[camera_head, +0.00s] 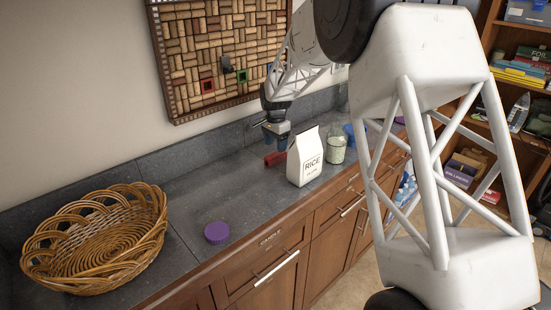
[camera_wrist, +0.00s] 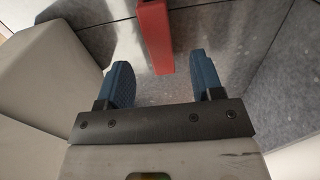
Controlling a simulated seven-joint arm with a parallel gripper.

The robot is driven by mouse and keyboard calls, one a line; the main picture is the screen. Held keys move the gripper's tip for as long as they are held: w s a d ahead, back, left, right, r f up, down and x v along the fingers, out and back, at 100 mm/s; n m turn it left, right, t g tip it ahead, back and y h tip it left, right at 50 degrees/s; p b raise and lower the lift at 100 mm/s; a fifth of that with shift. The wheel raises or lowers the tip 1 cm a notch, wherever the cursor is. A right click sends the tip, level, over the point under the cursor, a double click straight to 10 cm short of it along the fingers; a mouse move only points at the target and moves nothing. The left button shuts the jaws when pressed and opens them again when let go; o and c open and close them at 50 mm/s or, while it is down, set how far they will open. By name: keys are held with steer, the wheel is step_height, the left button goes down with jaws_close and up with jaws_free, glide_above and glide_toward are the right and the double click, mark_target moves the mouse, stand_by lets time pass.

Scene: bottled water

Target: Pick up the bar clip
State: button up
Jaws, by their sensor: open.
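The red bar clip (camera_head: 275,158) lies on the dark grey counter, just left of the white rice bag. In the wrist view the bar clip (camera_wrist: 155,32) is a long red bar that runs from the top edge down to between the finger tips. My gripper (camera_head: 278,141) is just above the counter at the clip, pointing down. In the wrist view the two blue fingers of my gripper (camera_wrist: 161,72) are wide apart, with nothing held between them. The near end of the clip shows just beyond the fingers; its far end is out of the wrist view.
The white rice bag (camera_head: 305,157) stands close on the right of the gripper. A jar (camera_head: 336,146) stands beyond it. A purple lid (camera_head: 216,232) and a wicker basket (camera_head: 97,240) are on the left counter. A wall backs the counter.

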mark_target(275, 153)
steer(key=shift+f, duration=2.6)
steer(key=c, duration=1)
steer(key=shift+r, duration=0.1)
steer(key=shift+r, duration=4.95)
steer(key=shift+d, duration=0.1)
steer(key=s+d+r, duration=0.3)
steer(key=r, duration=0.2)
steer(key=s+d+r, duration=0.3)
steer(key=r, duration=0.1)
steer(key=s+d+r, duration=0.3)
steer(key=d+r, duration=0.1)
steer(key=r, duration=0.1)
steer(key=shift+s+r, duration=0.2)
steer(key=shift+r, duration=0.15)
